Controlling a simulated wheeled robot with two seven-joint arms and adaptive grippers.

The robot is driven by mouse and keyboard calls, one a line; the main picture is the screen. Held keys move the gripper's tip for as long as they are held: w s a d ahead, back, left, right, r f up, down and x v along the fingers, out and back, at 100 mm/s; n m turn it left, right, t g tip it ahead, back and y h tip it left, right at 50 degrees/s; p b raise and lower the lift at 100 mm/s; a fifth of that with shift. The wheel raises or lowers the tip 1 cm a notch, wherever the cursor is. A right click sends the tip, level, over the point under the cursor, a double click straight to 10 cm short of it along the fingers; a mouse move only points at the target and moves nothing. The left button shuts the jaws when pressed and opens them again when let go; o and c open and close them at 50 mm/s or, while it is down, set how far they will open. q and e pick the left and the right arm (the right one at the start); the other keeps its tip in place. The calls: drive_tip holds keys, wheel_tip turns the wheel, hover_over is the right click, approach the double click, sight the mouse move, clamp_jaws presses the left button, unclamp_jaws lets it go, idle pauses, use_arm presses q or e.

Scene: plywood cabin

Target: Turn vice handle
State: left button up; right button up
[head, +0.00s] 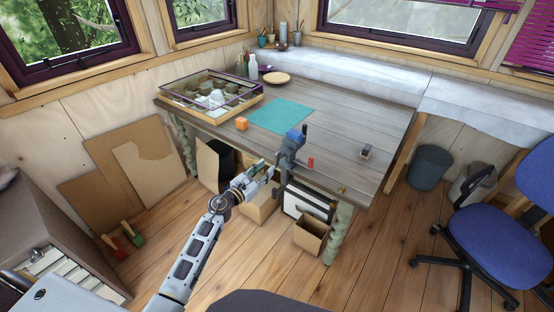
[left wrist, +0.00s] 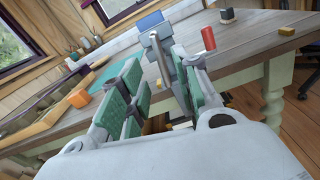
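The grey vice (head: 291,150) with a blue block (head: 294,135) at its top is fixed at the front edge of the wooden table (head: 345,130). It also shows ahead of my gripper in the left wrist view (left wrist: 157,46). A slim grey bar hangs at its front in the head view, which looks like the vice handle (head: 277,189). My left gripper (head: 266,171) is in front of the vice, just left of the bar. Its green-padded fingers are apart in the left wrist view (left wrist: 160,90), and I cannot tell whether they touch the bar. My right gripper is out of view.
A red-handled tool (head: 310,162) is right of the vice. An orange block (head: 241,124), a teal mat (head: 280,116) and a glass-topped case (head: 210,97) lie to the left. Boxes (head: 310,236) stand under the table. A blue chair (head: 488,238) is at the right.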

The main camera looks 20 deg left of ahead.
sight(275, 160)
use_arm(q)
drive_tip(key=shift+x, duration=1.15)
drive_tip(key=shift+w+d, duration=0.1)
drive_tip(key=shift+w, duration=0.2)
drive_tip(key=shift+x, duration=0.75)
drive_tip(key=shift+w+d, duration=0.25)
drive_tip(key=shift+w, duration=0.35)
drive_tip(key=shift+b+x, duration=0.35)
drive_tip(key=shift+x, duration=0.75)
drive_tip(key=shift+w, duration=0.25)
drive_tip(key=c, duration=0.3)
clamp_jaws()
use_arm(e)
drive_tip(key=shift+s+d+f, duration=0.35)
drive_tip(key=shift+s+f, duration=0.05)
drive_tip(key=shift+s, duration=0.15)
